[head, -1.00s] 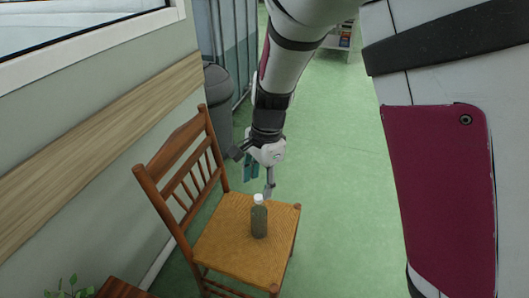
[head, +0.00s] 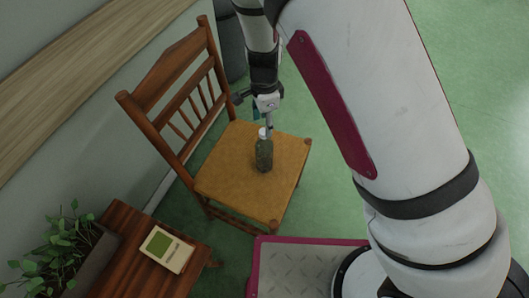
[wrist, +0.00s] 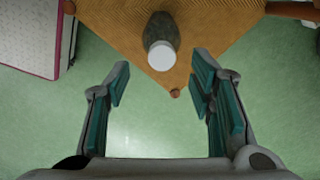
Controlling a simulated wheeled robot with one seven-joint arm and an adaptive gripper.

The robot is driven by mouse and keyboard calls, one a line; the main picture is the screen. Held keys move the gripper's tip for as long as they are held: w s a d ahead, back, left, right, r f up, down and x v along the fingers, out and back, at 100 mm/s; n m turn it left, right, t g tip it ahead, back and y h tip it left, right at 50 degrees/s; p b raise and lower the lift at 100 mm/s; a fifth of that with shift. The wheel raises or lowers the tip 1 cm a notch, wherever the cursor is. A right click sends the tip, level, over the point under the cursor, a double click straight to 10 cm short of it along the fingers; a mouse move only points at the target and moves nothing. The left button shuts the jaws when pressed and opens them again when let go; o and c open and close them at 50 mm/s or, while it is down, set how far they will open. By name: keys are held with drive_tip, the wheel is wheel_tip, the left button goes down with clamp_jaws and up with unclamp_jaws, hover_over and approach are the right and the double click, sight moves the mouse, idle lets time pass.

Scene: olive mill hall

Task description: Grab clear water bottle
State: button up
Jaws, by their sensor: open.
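The clear water bottle (head: 264,153) with a white cap stands upright on the woven seat of a wooden chair (head: 219,178). In the wrist view the bottle (wrist: 162,42) shows from above, its white cap toward me, near a corner of the seat. My gripper (wrist: 160,75) is open, its teal-padded fingers apart and empty. The bottle lies beyond the fingertips, roughly in line with the gap between them. In the head view my gripper (head: 266,110) is just behind and above the bottle's cap, and its fingers are partly hidden.
The chair's slatted back (head: 172,95) rises on the left, near the wall. A small wooden table (head: 130,228) holds a book (head: 167,249) and a potted plant (head: 62,250) at the lower left. Green floor (head: 325,195) is open to the right of the chair.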

sight(264, 131)
drive_tip(key=shift+w+a+f+b, duration=0.1)
drive_tip(key=shift+f+b, duration=0.5)
drive_tip(key=shift+f, duration=2.4)
drive_tip(key=shift+c, duration=0.3)
drive_tip(key=shift+r, duration=0.1)
clamp_jaws()
